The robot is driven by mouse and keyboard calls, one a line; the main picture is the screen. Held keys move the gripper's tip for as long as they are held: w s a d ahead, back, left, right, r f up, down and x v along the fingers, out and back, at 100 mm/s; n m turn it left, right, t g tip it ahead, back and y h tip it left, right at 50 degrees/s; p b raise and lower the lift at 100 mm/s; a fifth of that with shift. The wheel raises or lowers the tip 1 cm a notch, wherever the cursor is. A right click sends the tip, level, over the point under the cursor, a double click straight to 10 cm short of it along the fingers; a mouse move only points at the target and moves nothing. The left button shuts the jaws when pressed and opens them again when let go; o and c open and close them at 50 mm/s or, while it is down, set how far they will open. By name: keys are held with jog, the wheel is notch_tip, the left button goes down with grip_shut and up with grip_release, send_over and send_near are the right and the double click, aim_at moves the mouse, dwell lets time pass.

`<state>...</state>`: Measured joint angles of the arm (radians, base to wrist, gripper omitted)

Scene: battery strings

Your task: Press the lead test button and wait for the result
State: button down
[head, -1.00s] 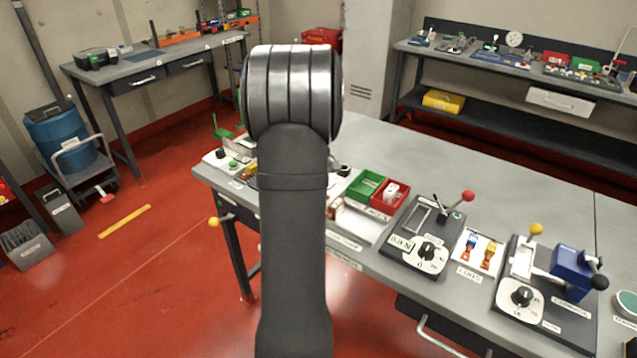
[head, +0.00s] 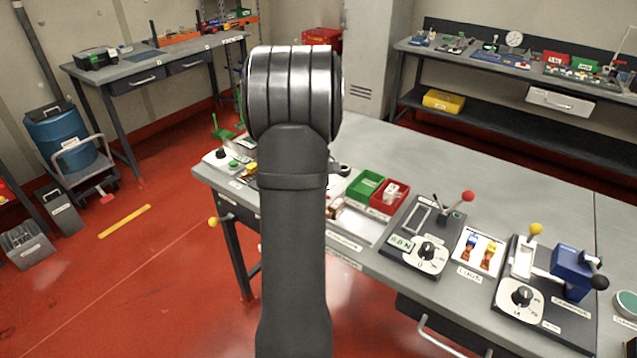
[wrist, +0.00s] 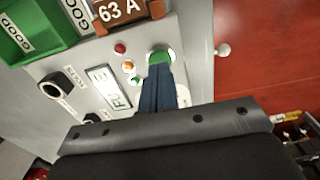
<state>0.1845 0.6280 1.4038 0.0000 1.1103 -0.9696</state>
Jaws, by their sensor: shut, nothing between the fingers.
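In the wrist view a green button (wrist: 160,56) in a pale ring sits on a light grey panel. My gripper (wrist: 161,70) is shut and empty, its dark blue fingertips over the lower part of this button. I cannot tell whether they touch it or push it in. Red (wrist: 120,48), orange (wrist: 130,65) and green (wrist: 135,81) lamps stand in a row beside it. No lead test label is readable. In the head view my own arm hides the gripper.
In the wrist view a black knob (wrist: 62,84), a green "GOOD" bin (wrist: 38,30) and a brown "63 A" block (wrist: 118,10) are close by. In the head view, a red-handled lever (head: 467,197) and a blue clamp device (head: 572,270) stand further right on the bench.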

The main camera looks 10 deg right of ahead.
jog(key=shift+f, duration=0.95)
jog(key=shift+r, duration=3)
jog(key=shift+f, duration=2.55)
